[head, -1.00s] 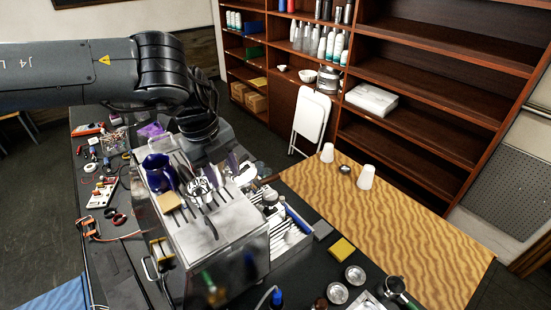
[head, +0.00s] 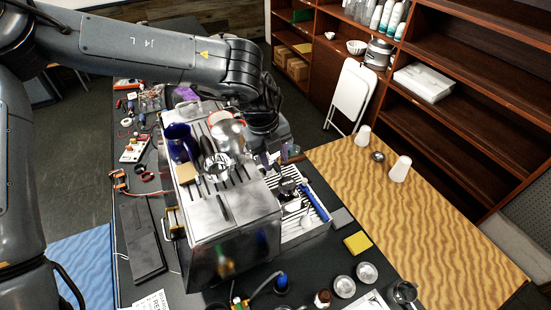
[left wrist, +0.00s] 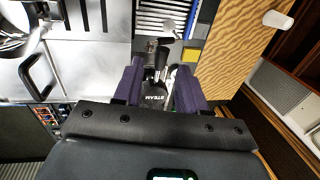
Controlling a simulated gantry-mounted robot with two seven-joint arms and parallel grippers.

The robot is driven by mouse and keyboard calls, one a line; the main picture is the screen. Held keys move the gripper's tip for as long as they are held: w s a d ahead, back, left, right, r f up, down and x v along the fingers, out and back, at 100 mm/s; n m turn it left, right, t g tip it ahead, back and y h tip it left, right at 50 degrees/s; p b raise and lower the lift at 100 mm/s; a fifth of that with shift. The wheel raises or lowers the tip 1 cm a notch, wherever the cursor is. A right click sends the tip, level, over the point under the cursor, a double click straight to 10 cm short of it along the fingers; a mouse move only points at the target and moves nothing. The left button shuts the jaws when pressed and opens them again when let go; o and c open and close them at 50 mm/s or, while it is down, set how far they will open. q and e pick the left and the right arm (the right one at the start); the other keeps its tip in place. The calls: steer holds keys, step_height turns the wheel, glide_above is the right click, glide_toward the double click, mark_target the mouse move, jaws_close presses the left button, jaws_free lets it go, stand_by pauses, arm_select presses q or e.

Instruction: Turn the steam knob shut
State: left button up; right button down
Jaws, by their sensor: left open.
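The brewer (head: 235,220) is a boxy steel machine on the dark bench, with jugs and tools on its top. In the left wrist view, the black steam knob (left wrist: 154,92), marked "STEAM", sits between the two purple fingers of my left gripper (left wrist: 156,88). The fingers are open, one on each side of the knob; I cannot tell whether they touch it. In the head view, my left gripper (head: 272,158) is at the brewer's far right side, partly hidden behind its own wrist. The knob cannot be made out there. My right gripper is not in view.
A blue jug (head: 180,145) and other items crowd the brewer's top close to my left arm. A yellow sponge (head: 358,242) and metal cups lie right of the brewer. The wooden table (head: 430,225) beyond has two white cups and much free room.

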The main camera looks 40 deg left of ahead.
arm_select(q)
steer(key=shift+w+d+f, duration=0.1)
steer(key=shift+w+f, duration=0.05)
steer(key=shift+f, duration=0.45)
steer(key=shift+w+f, duration=0.15)
steer(key=shift+f, duration=0.4)
jaws_close()
